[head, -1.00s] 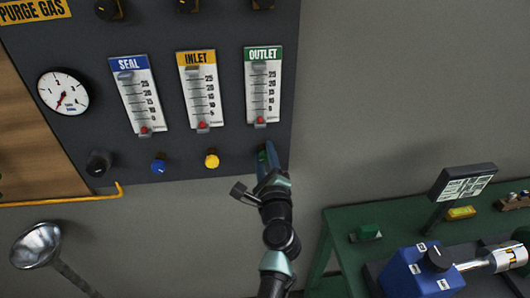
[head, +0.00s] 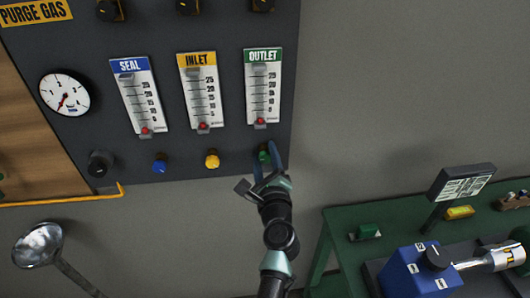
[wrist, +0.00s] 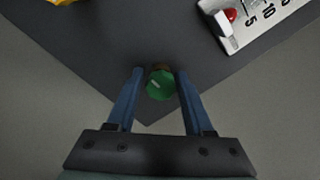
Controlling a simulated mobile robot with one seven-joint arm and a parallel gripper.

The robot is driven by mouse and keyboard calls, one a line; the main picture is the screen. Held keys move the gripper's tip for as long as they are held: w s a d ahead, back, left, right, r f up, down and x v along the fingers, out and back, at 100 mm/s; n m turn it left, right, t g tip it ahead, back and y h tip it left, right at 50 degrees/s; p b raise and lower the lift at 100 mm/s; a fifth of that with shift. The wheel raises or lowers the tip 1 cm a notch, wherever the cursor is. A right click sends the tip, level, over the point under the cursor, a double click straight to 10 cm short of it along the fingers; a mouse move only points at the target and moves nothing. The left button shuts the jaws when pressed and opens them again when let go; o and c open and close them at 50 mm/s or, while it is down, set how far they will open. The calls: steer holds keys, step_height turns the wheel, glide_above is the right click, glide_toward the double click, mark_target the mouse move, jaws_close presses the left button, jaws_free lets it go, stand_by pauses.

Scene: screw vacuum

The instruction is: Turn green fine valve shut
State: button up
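The green fine valve (head: 264,155) is a small knob on the dark panel, below the OUTLET flowmeter (head: 262,88). In the wrist view the green knob (wrist: 160,85) has a pale mark on its face. My gripper (head: 268,160) is at the knob in the head view. In the wrist view my gripper's blue fingers (wrist: 155,77) are spread, one on each side of the knob, with gaps showing between them and it. The red float of the OUTLET flowmeter sits at the bottom of its scale.
The yellow knob (head: 212,158) and blue knob (head: 160,163) sit to the left on the same panel (head: 225,135). A pressure gauge (head: 64,92) is farther left. A green bench (head: 340,222) with a blue device (head: 420,272) stands at lower right. The wall right of the panel is bare.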

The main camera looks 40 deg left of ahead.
steer(key=shift+o, duration=1.1)
steer(key=v, duration=1.3)
steer(key=shift+b, duration=0.4)
steer(key=shift+a+r, duration=0.1)
